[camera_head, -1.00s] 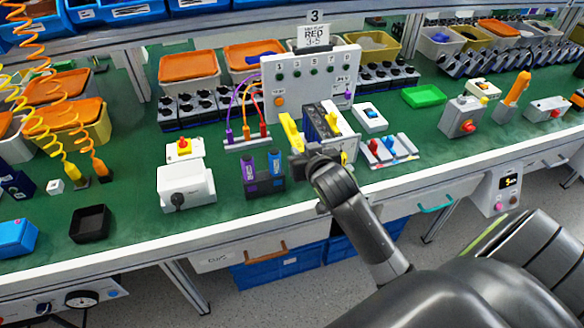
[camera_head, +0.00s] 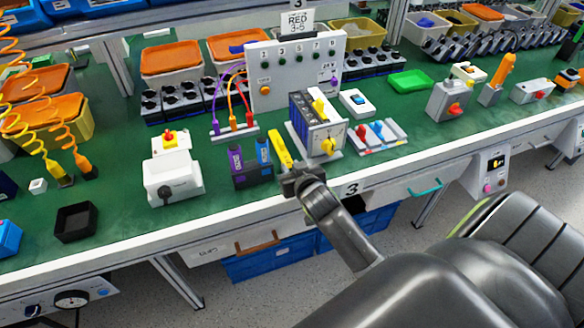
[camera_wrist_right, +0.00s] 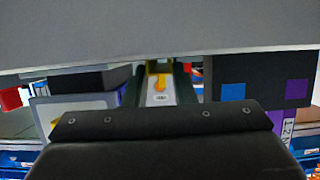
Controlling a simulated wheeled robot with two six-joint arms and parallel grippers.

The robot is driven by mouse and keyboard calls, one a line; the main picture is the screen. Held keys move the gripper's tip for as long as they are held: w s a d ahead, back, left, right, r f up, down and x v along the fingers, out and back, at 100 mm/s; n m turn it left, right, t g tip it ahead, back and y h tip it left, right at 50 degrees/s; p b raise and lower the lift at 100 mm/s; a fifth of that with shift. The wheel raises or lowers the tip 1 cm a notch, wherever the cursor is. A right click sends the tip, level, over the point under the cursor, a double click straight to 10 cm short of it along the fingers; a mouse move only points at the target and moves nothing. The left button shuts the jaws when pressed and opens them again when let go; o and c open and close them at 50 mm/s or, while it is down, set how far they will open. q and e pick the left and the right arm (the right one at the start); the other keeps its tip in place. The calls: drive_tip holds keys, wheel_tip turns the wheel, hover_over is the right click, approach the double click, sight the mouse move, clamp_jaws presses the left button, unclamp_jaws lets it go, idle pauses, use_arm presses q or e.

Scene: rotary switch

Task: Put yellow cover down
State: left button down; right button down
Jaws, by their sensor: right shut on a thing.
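The yellow cover (camera_head: 280,149) is a narrow bar in the head view. It stands out tilted from the front of my right gripper (camera_head: 292,173), which is shut on its near end at the front edge of the bench. The cover is just left of the rotary switch unit (camera_head: 302,122), which has a yellow handle on top and a yellow dial on its front. I cannot tell whether the cover touches the bench. In the right wrist view, dark and grey parts fill much of the picture, so the grip is hard to make out. My left gripper is not in view.
A holder with purple and blue pieces (camera_head: 249,168) stands close left of the cover. A white panel (camera_head: 292,80) with cables is behind. A small board with red and blue levers (camera_head: 375,136) is to the right.

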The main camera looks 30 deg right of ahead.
drive_tip(key=shift+f, duration=0.15)
drive_tip(key=c, duration=1.2)
unclamp_jaws()
drive_tip(key=shift+r, duration=0.25)
drive_tip(key=v, duration=1.2)
drive_tip(key=shift+f, duration=0.1)
